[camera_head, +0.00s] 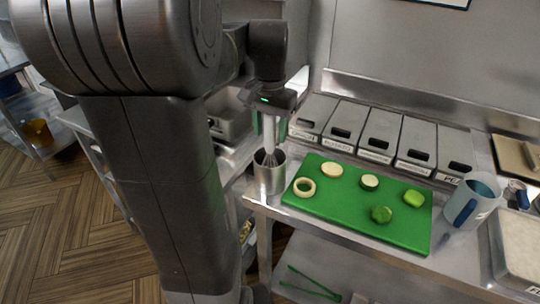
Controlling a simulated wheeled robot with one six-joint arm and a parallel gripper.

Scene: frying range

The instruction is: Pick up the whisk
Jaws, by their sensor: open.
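The whisk (269,134) stands upright, its pale handle up and its wire head down in a small steel cup (269,178) at the left end of the counter. My gripper (268,106) points down from above, right over the top of the handle. The jaws are open. The top of the handle is hidden by the gripper, and I cannot tell whether it lies between the fingers.
A green cutting board (349,219) with several vegetable pieces lies right of the cup. Lidded steel bins (380,135) line the back wall. A blue-grey mug (472,203) and a tray (516,245) stand at the right. Wooden floor is clear at the left.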

